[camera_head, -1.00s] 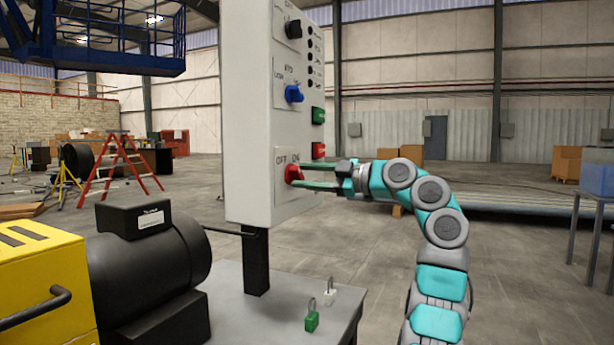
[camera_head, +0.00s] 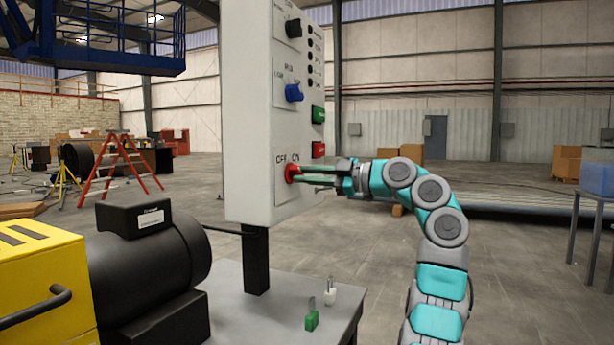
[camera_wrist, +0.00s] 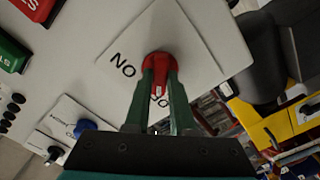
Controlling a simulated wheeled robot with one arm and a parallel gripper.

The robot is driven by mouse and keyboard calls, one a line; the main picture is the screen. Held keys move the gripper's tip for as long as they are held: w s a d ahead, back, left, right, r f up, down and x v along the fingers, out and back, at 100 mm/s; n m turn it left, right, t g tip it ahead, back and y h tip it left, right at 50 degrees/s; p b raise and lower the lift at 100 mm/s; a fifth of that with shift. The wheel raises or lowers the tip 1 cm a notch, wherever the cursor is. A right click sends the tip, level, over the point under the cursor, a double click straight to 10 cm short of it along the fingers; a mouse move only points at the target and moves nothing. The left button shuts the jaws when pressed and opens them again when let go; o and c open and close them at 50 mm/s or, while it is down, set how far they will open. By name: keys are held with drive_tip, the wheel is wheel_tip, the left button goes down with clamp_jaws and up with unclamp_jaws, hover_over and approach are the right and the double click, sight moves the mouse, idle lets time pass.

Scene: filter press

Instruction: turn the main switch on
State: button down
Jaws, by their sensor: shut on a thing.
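The main switch is a red rotary knob (camera_head: 292,172) on a light plate marked OFF and ON, low on the grey control panel (camera_head: 250,120). It also shows in the wrist view as a red knob (camera_wrist: 159,60) with part of the lettering hidden behind my fingers. My gripper (camera_head: 303,174) reaches in from the right, with its green fingers closed on the knob. In the wrist view the two fingertips of my gripper (camera_wrist: 160,75) lie on either side of the knob's handle. The knob's exact pointing direction is hard to tell.
Above the switch are a red button (camera_head: 318,149), a green button (camera_head: 318,115), a blue knob (camera_head: 293,93) and a black knob (camera_head: 293,28). Green (camera_head: 311,320) and white (camera_head: 330,296) padlocks stand on the table (camera_head: 262,320) below. A black motor (camera_head: 150,260) stands left.

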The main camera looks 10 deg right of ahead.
drive_tip(key=m+b, duration=0.3)
drive_tip(key=m, duration=0.2)
drive_tip(key=shift+s+a+m+b, duration=0.1)
drive_tip(key=shift+m+b, duration=0.3)
drive_tip(key=m, duration=0.2)
drive_tip(key=shift+r+m, duration=0.15)
drive_tip(key=shift+m, duration=0.15)
drive_tip(key=m+p, duration=0.3)
drive_tip(key=m, duration=0.2)
drive_tip(key=shift+r+p, duration=0.1)
drive_tip(key=shift+p, duration=0.3)
drive_tip(key=m+p, duration=0.3)
drive_tip(key=shift+m, duration=0.3)
drive_tip(key=shift+m+p, duration=0.3)
drive_tip(key=shift+m, duration=0.2)
drive_tip(key=shift+f, duration=0.25)
